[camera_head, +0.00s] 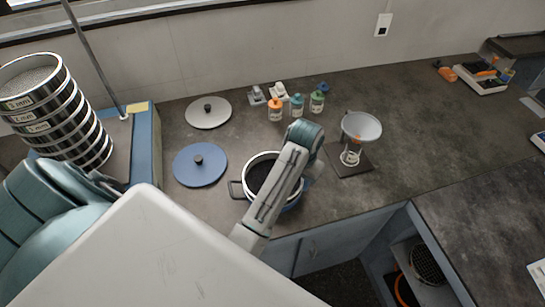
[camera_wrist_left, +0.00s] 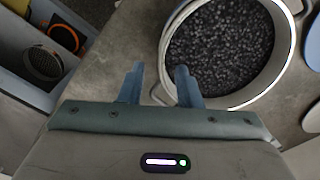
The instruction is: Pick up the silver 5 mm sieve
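A stack of round silver sieves (camera_head: 50,112) stands at the far left in the head view. The top one, with pale mesh, carries a label ending in "mm" (camera_head: 18,103) that looks like 5 mm; the print is small. My left gripper (camera_head: 312,172) is far to the right of the stack, beside a pot, with its fingertips partly hidden in the head view. In the left wrist view its two blue fingers (camera_wrist_left: 160,72) are apart, next to the pot's rim, with no sieve between them. My right gripper is not in view.
The pot (camera_wrist_left: 167,55) holds dark granules. Blue (camera_head: 190,172) and grey (camera_head: 212,117) lids lie left of it. A slanted rod (camera_head: 92,55) rises beside the stack. The right counter is mostly clear.

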